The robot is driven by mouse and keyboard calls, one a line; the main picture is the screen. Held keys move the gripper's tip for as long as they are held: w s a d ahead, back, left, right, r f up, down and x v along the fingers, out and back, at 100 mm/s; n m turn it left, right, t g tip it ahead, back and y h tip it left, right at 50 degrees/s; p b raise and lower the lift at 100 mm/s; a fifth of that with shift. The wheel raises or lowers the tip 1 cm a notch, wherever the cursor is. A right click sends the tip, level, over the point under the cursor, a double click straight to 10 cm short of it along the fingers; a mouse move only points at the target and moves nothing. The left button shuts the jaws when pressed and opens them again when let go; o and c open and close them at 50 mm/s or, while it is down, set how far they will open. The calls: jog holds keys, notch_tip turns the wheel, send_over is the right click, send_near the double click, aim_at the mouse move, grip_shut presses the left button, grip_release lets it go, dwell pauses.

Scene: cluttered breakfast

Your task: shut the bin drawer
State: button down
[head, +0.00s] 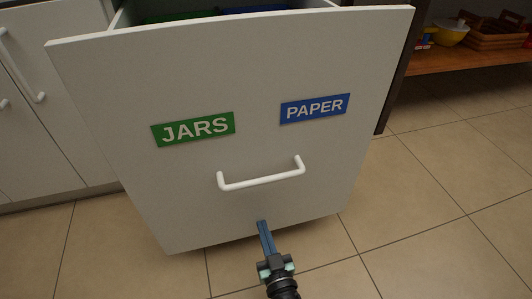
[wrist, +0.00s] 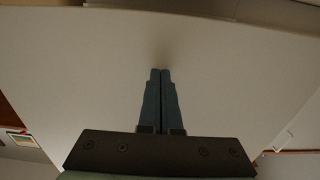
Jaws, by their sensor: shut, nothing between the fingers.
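The bin drawer (head: 240,75) is white and stands pulled out from the cabinet. Its front carries a green JARS label (head: 193,129), a blue PAPER label (head: 314,108) and a white bar handle (head: 262,181). Dark green and blue bin edges show inside its open top. My gripper (head: 262,224) is shut and empty. Its fingertips are at the lower part of the drawer front, below the handle. In the wrist view the shut fingers (wrist: 160,72) point at the plain white front (wrist: 235,70); I cannot tell whether they touch it.
White cabinet doors (head: 45,120) with handles stand at the left. At the upper right, a wooden shelf (head: 470,60) holds a yellow bowl (head: 450,33) and a wooden crate (head: 495,35). The tiled floor (head: 430,200) is clear at the right.

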jog(key=shift+w+a, duration=0.2)
jog(key=shift+w, duration=0.55)
